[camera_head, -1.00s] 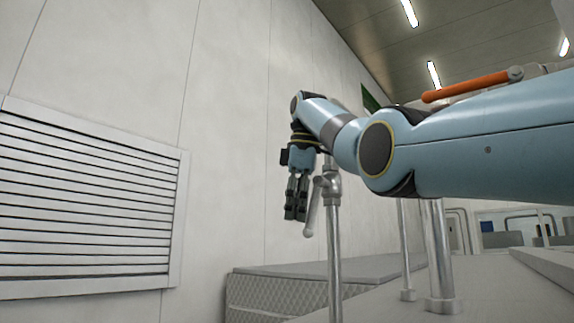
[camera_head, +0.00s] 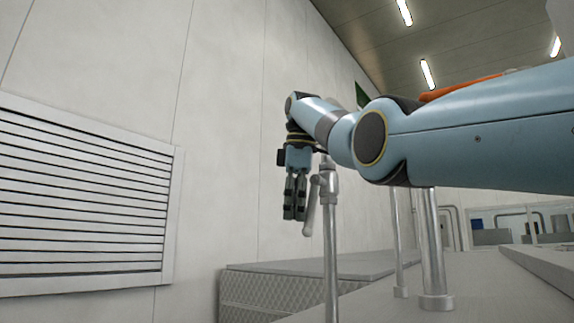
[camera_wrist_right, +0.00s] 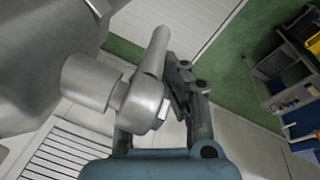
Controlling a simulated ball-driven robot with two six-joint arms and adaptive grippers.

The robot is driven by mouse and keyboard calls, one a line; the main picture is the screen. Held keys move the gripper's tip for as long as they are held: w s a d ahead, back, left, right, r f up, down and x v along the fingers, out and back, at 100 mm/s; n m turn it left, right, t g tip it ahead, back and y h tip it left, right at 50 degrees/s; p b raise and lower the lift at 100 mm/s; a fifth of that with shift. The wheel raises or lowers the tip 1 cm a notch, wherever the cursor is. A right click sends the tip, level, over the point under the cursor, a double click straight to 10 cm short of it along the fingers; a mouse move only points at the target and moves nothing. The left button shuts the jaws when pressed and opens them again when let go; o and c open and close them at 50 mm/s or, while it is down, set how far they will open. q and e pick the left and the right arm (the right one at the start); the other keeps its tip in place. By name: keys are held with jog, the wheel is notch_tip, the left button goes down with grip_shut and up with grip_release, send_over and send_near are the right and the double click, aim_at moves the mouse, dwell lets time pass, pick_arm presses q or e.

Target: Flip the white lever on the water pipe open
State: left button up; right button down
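The lever (camera_head: 311,207), pale grey-white, hangs down and slightly left from a metal valve body (camera_head: 328,182) on top of an upright water pipe (camera_head: 332,250). My right gripper (camera_head: 295,212) points down just left of the lever, its fingers close together and seemingly shut, with nothing seen between them. In the right wrist view the lever (camera_wrist_right: 156,55) and its hub (camera_wrist_right: 145,103) lie in front of the fingers and hide the left one. The right finger (camera_wrist_right: 199,115) shows beside the lever; I cannot tell whether they touch. My left gripper is out of view.
A louvred vent (camera_head: 80,205) is on the wall at left. A low quilted metal block (camera_head: 270,292) stands behind the pipe. A thicker upright pipe (camera_head: 432,250) rises at right. An orange bar (camera_head: 460,88) shows above my right arm.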

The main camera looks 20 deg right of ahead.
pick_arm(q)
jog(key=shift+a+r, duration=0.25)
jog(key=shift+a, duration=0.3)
pick_arm(e)
jog(key=shift+s+d+f, duration=0.1)
jog(key=shift+s+d, duration=0.05)
jog(key=shift+d, duration=0.1)
dwell(2.5)
dwell(0.5)
